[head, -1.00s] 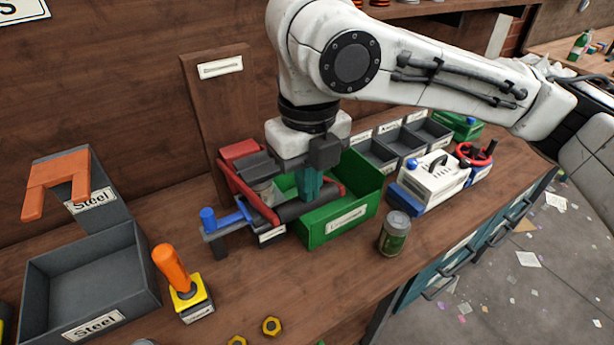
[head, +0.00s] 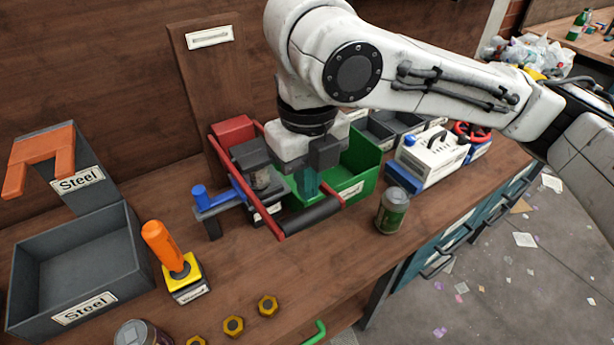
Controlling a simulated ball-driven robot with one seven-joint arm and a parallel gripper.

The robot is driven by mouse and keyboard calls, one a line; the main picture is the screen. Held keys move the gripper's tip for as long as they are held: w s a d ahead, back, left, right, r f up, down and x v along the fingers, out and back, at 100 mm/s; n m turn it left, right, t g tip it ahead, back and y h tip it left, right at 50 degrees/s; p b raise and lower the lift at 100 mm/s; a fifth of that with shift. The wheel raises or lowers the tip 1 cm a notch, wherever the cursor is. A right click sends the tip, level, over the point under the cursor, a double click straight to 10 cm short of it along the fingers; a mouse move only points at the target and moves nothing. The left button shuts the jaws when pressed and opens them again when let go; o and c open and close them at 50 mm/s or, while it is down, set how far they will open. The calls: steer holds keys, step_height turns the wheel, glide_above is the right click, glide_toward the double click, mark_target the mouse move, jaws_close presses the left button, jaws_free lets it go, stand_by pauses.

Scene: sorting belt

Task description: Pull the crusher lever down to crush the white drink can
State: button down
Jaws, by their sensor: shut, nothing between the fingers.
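The can crusher (head: 234,131) has a red mount, red lever arms (head: 267,212) and a dark round handle bar (head: 312,214). The lever is angled low, its bar in front of the green bin. A small pale grey can (head: 261,179) shows under the crusher's dark block, mostly hidden, so its full shape cannot be told. My gripper (head: 309,186) has teal fingers, shut and empty, pointing down just behind the bar. I cannot tell whether the fingers touch it.
The green bin (head: 357,190) is beside the crusher. A green-labelled can (head: 391,211) stands right of it. A blue-handled clamp (head: 216,197), orange-handled joystick (head: 170,257) and grey Steel bin (head: 125,240) are left. Brass nuts (head: 233,325) lie in front.

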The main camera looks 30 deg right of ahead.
mark_target(308, 209)
steer(key=shift+f, duration=0.1)
steer(key=shift+s+f+b, duration=0.2)
steer(key=shift+f+b, duration=1.4)
steer(key=shift+f, duration=0.6)
steer(key=shift+s+f+b, duration=0.15)
steer(key=shift+f+b, duration=1.45)
steer(key=shift+f, duration=0.55)
steer(key=shift+f+b, duration=1.6)
steer(key=shift+f, duration=0.5)
steer(key=r+p, duration=0.4)
steer(key=r, duration=0.1)
steer(key=r+p, duration=0.2)
steer(key=shift+w+r+p, duration=0.25)
steer(key=shift+r+p, duration=0.1)
steer(key=shift+p, duration=0.05)
steer(key=shift+f, duration=0.1)
